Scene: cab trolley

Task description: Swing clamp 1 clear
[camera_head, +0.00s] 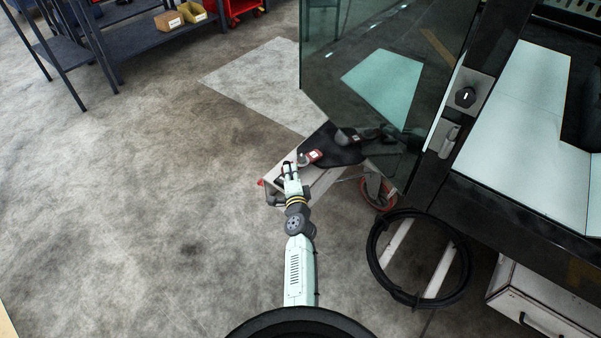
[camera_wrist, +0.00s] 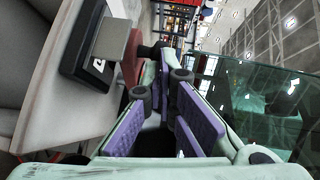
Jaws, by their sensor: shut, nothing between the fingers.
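A small clamp (camera_head: 314,156) with a red and white label sits on the trolley's end, by the lower corner of the glass pane. In the wrist view, a black block (camera_wrist: 82,62) with a white mark, a grey metal block and a reddish part stand close to the left of my fingers. I cannot read a number or tell the clamp's swing position. My gripper (camera_head: 289,170) is at the trolley's end, just left of the clamp. Its purple-padded fingers also show in the wrist view (camera_wrist: 165,75), shut and empty. Whether they touch the clamp is unclear.
The glass pane (camera_head: 375,80) stands close to the right of my gripper. A trolley wheel (camera_head: 378,192) and a coiled black hose (camera_head: 375,262) lie lower right. A dark cab frame (camera_head: 520,205) fills the right. The floor to the left is clear up to shelving (camera_head: 150,40).

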